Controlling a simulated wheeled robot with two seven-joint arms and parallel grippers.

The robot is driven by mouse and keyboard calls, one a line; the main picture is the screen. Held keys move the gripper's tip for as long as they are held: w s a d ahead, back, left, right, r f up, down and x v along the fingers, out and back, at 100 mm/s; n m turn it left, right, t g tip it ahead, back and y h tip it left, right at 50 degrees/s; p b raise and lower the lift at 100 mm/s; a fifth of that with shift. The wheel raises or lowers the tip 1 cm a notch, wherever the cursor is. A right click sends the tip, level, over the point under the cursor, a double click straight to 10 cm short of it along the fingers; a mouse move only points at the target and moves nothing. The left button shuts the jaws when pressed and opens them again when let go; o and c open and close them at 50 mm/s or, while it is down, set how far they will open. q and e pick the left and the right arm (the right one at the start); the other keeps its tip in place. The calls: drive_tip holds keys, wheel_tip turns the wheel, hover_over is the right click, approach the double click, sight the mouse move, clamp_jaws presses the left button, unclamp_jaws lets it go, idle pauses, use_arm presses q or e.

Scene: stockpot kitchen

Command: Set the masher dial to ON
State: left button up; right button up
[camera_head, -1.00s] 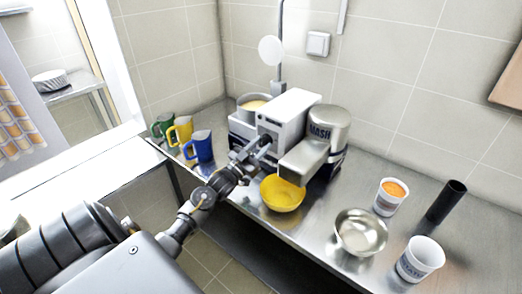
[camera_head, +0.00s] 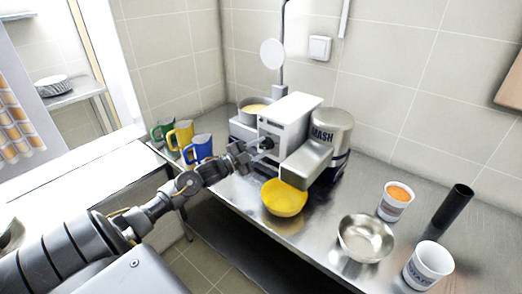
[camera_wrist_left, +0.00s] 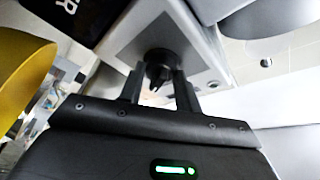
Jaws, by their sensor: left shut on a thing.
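The masher (camera_head: 328,135) is a metal machine marked MASH, joined to a white housing (camera_head: 292,113) on the steel counter. Its black dial (camera_wrist_left: 158,66) sits on the housing's front face in the left wrist view. My left gripper (camera_wrist_left: 160,90) is shut on the dial, with one finger on each side of it. In the head view the left gripper (camera_head: 262,146) reaches the front of the housing and covers most of the dial. The dial's setting cannot be read. My right gripper is not in view.
A yellow bowl (camera_head: 284,198) stands below the masher's spout. A steel bowl (camera_head: 365,238), white cups (camera_head: 395,201) and a black cylinder (camera_head: 453,206) stand to the right. Yellow (camera_head: 181,136) and blue (camera_head: 199,149) mugs stand to the left.

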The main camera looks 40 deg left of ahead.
use_arm(q)
drive_tip(key=shift+m, duration=0.5)
drive_tip(key=o, duration=1)
drive_tip(key=shift+s+f, duration=0.15)
drive_tip(key=shift+s, duration=0.1)
drive_tip(key=shift+r+b+v, duration=0.15)
drive_tip(key=shift+b+v, duration=0.6)
drive_tip(key=shift+v, duration=1.8)
drive_tip(key=shift+r+b+v, duration=0.15)
drive_tip(key=shift+b+v, duration=0.55)
drive_tip(key=shift+v, duration=1.9)
drive_tip(key=shift+f, duration=0.1)
